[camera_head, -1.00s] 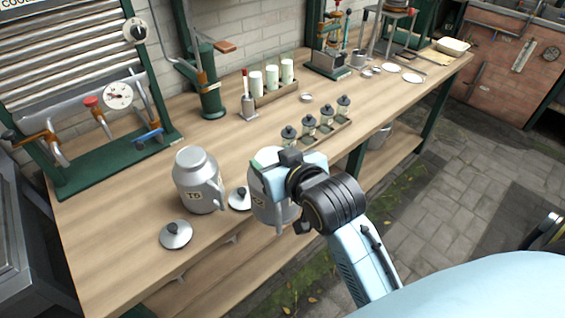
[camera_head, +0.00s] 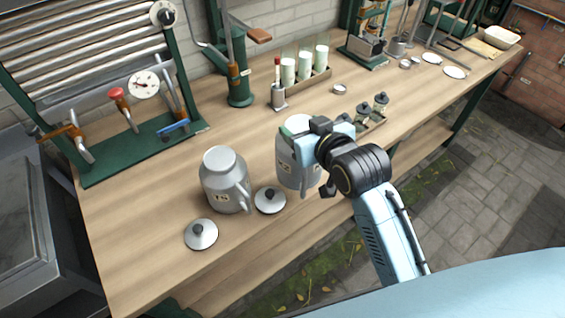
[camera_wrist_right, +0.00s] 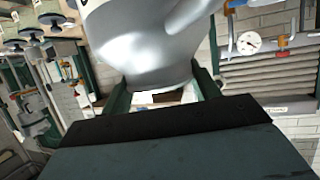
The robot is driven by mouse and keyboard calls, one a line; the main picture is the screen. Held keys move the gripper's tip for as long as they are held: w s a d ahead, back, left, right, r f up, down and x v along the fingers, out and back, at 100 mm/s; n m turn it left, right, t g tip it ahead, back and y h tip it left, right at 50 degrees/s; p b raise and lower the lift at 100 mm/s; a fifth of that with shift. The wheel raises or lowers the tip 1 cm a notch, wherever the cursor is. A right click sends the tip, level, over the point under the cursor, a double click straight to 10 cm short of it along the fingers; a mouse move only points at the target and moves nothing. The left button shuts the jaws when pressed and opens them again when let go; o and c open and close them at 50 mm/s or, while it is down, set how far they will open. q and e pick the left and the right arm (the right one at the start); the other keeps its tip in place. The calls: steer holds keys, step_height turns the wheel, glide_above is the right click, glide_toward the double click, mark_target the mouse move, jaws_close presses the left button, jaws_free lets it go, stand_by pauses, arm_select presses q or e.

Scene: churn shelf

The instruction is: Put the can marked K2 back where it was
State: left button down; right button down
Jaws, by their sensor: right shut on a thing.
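A grey metal can (camera_head: 296,168) is held by my right gripper (camera_head: 312,130) in the head view. Its small label is too blurred to read surely now, but looked like K2 earlier. It is upright near the bench's front edge; I cannot tell whether its base touches the bench. In the right wrist view the can (camera_wrist_right: 150,45) fills the space between the green fingers of the right gripper (camera_wrist_right: 165,92). My left gripper is not in view.
A lid (camera_head: 270,201) lies between the cans, and another lid (camera_head: 201,236) lies front left. A rack of white tubes (camera_head: 305,68) and a green press (camera_head: 237,80) stand farther back.

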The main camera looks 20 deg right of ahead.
steer(key=w+a+r+n+y+p, duration=0.2)
steer(key=w+r+y+p, duration=0.1)
steer(key=w+p, duration=0.4)
step_height(320, 180, down, 10)
steer(key=shift+w+b, duration=0.15)
steer(key=shift+b, duration=0.3)
stand_by(0.3)
steer(key=shift+c, duration=1.9)
jaws_free()
steer(key=shift+s+f+g, duration=0.2)
steer(key=shift+f+g, duration=0.1)
steer(key=shift+r, duration=0.1)
